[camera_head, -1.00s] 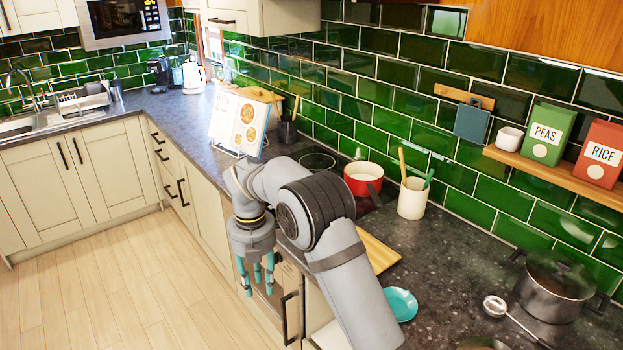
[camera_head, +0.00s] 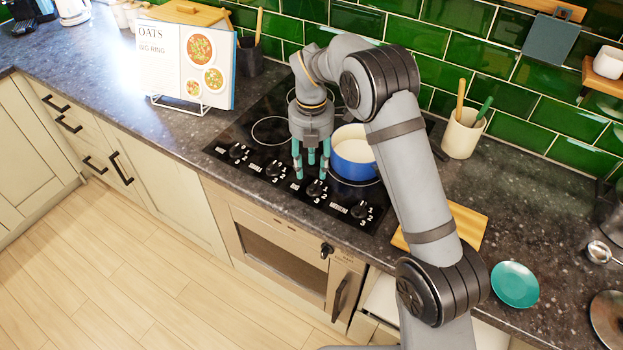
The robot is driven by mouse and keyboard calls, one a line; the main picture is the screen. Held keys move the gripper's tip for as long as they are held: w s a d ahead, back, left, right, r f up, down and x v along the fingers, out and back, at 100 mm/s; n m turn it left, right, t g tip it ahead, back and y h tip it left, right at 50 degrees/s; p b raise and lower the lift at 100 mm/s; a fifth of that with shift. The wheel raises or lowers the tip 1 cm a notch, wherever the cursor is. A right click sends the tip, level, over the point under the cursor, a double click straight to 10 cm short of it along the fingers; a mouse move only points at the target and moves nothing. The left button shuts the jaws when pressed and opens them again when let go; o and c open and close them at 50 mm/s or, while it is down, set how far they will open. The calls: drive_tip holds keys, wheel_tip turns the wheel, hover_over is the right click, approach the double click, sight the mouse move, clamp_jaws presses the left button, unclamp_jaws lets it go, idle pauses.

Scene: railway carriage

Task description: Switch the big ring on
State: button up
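The black hob (camera_head: 232,133) is set in the counter with a row of black knobs along its front. From left to right these are the first knob (camera_head: 237,150), second knob (camera_head: 273,168), third knob (camera_head: 316,188) and fourth knob (camera_head: 358,211). Their labels are small; the third's seems to read "BIG" and the fourth's "MEDIUM". My gripper (camera_head: 311,172) points down with its teal fingers spread, empty, just behind and above the third knob. I cannot tell whether a finger touches it. A blue pan (camera_head: 352,160) stands right of my fingers. My arm hides part of the hob.
An open recipe book (camera_head: 185,60) showing "OATS" and "BIG RING" stands left of the hob. An oven with its own knob (camera_head: 327,250) is below. A utensil pot (camera_head: 462,133), wooden board (camera_head: 467,225) and teal plate (camera_head: 515,284) are on the right.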

sight(313, 185)
drive_tip(key=f, duration=0.5)
drive_tip(key=shift+s+d+p, duration=0.2)
drive_tip(key=shift+d+p, duration=0.05)
drive_tip(key=shift+p, duration=0.1)
drive_tip(key=shift+w+a+f, duration=0.1)
drive_tip(key=shift+w+f, duration=0.05)
drive_tip(key=shift+f, duration=0.4)
drive_tip(key=shift+c, duration=1.4)
clamp_jaws()
